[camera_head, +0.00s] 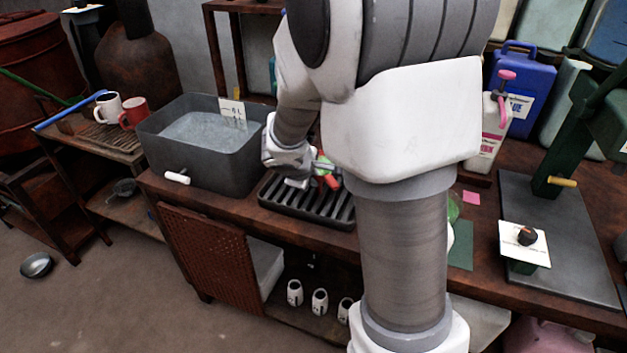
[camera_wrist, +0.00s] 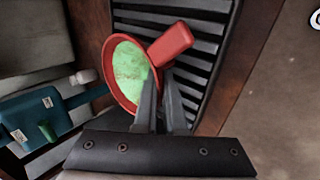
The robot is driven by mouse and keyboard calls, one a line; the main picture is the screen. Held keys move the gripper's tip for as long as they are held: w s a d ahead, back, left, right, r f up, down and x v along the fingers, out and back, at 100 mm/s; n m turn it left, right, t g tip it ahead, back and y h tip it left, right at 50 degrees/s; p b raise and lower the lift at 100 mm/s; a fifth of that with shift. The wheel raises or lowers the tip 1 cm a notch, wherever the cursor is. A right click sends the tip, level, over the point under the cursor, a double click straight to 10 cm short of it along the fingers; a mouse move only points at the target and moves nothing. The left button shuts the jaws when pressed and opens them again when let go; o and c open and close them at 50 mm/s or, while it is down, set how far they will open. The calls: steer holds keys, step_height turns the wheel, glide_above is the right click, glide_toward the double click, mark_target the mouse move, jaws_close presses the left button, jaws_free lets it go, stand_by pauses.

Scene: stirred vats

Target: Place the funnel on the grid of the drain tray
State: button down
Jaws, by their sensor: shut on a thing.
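The funnel (camera_wrist: 106,72) is red, with a green inner face, and its wide mouth is turned toward the wrist camera. A red block-like part (camera_wrist: 171,43) sticks out beside the rim. My gripper (camera_wrist: 160,82) is shut on the funnel at its rim side. In the head view, the funnel (camera_head: 331,182) shows as a small red patch beside my gripper (camera_head: 316,175), partly hidden by my arm. The dark drain tray (camera_head: 297,203) with its slatted grid lies under the funnel and also fills the back of the wrist view (camera_wrist: 196,68). I cannot tell whether the funnel touches the grid.
A grey water basin (camera_head: 190,160) stands left of the tray. A teal object with a green knob (camera_wrist: 30,118) is close to the funnel. A white jug (camera_head: 490,140) and a blue canister (camera_head: 525,85) stand behind at right. My arm hides the bench middle.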

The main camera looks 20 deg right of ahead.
steer(key=shift+f, duration=0.15)
steer(key=c, duration=1)
jaws_free()
steer(key=shift+r, duration=0.2)
steer(key=p+v, duration=0.4)
steer(key=v, duration=0.8)
steer(key=s+a+r+m+y, duration=0.2)
steer(key=s+r+m, duration=0.2)
steer(key=s, duration=0.5)
steer(key=s+a+r+m+y, duration=0.3)
steer(key=s+r+m, duration=0.2)
steer(key=s, duration=0.4)
steer(key=shift+a, duration=0.2)
